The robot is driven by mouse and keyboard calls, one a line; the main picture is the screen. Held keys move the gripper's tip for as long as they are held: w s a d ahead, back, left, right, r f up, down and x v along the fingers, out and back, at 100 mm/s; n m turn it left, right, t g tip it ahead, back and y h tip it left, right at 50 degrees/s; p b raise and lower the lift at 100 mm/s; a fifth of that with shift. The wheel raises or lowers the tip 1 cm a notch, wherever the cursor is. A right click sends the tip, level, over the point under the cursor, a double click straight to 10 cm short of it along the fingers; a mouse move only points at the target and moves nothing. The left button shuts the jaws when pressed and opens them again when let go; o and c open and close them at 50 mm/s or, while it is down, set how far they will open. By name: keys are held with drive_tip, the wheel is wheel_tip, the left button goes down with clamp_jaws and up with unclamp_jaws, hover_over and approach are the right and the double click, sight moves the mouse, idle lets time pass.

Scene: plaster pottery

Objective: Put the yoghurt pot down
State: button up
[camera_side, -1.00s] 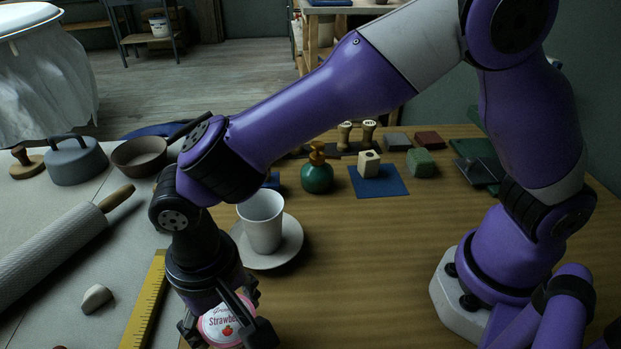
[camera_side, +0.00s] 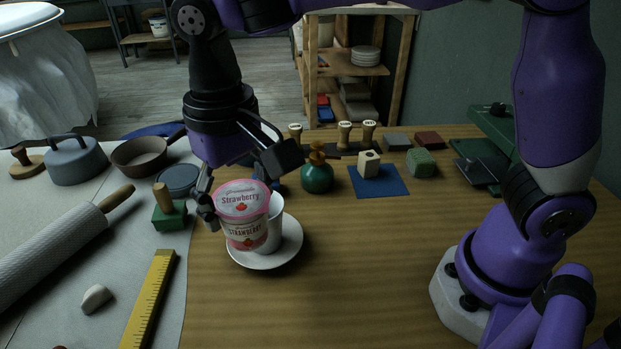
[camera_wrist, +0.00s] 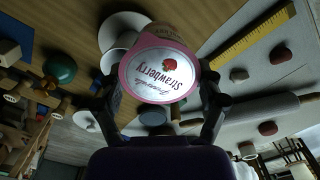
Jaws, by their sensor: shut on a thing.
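The yoghurt pot (camera_side: 246,222) is pink and white with strawberry print and a pink lid. My gripper (camera_side: 245,200) is shut on it and holds it upright in front of the white cup (camera_side: 274,222), which stands on a saucer (camera_side: 290,247). In the side view the pot covers part of the cup; I cannot tell whether they touch. In the wrist view the pot's lid (camera_wrist: 158,75) fills the middle between my two fingers (camera_wrist: 160,110), and the cup (camera_wrist: 112,60) shows behind it.
A yellow ruler (camera_side: 149,300), a rolling pin (camera_side: 55,238) and a green stamp (camera_side: 169,212) lie to the left. The front middle of the wooden table (camera_side: 330,310) is clear.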

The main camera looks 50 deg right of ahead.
drive_tip(key=d+r, duration=0.3)
drive_tip(key=d, duration=1.6)
drive_tip(key=shift+m, duration=0.7)
drive_tip(key=w+f, duration=0.2)
drive_tip(key=f, duration=0.2)
drive_tip(key=w+a+f, duration=0.1)
drive_tip(key=w+f, duration=0.1)
drive_tip(key=f, duration=0.3)
drive_tip(key=w+f, duration=0.1)
drive_tip(key=f, duration=0.4)
drive_tip(key=shift+w+a+f, duration=0.1)
drive_tip(key=shift+w+a, duration=0.15)
drive_tip(key=shift+w, duration=0.15)
drive_tip(key=shift+f, duration=0.15)
drive_tip(key=o, duration=1.2)
drive_tip(key=shift+o, duration=0.2)
